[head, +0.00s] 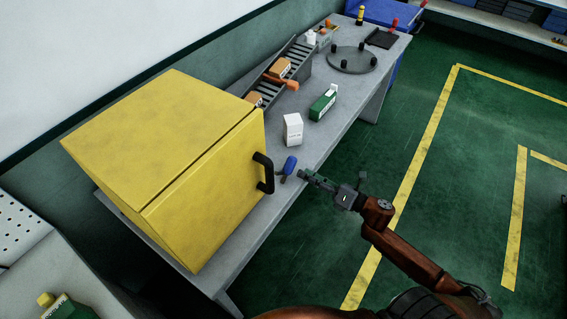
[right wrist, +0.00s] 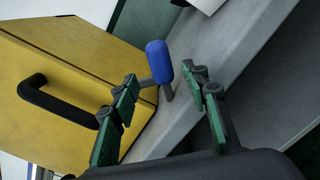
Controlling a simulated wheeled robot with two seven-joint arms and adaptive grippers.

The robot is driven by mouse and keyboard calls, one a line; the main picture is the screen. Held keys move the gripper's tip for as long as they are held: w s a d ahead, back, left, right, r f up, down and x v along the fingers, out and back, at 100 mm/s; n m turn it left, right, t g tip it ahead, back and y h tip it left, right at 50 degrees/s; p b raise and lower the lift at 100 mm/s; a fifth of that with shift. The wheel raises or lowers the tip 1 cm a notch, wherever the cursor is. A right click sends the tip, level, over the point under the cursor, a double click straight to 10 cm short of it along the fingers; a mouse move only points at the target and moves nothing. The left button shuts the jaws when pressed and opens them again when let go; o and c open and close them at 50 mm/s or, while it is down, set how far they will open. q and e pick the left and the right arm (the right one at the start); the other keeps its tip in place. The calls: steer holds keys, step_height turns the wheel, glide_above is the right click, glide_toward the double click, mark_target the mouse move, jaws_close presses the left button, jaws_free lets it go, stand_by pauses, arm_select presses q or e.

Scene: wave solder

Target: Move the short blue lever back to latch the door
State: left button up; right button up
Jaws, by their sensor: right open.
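The short blue lever (head: 289,165) stands on the grey bench just right of the yellow box's front, near its black handle. In the right wrist view the lever's blue grip (right wrist: 159,61) rises on a dark stem between and beyond the green fingertips. My right gripper (head: 307,177) is open and empty, with its fingers pointing at the lever from the right; it also shows in the right wrist view (right wrist: 162,87). The door (head: 205,205) of the yellow box looks closed, with a black handle (head: 265,172) on it. My left gripper is not in view.
A white box (head: 293,129) and a green-and-white carton (head: 323,103) stand on the bench (head: 330,135) behind the lever. A rack with orange parts (head: 280,72) and a round grey plate (head: 352,60) are farther back. The green floor right of the bench is clear.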

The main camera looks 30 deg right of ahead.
mark_target(294, 168)
steer(key=b+x, duration=0.1)
steer(key=x, duration=0.6)
steer(key=shift+w+a, duration=0.15)
steer(key=shift+w, duration=0.2)
steer(key=shift+c, duration=0.3)
jaws_close()
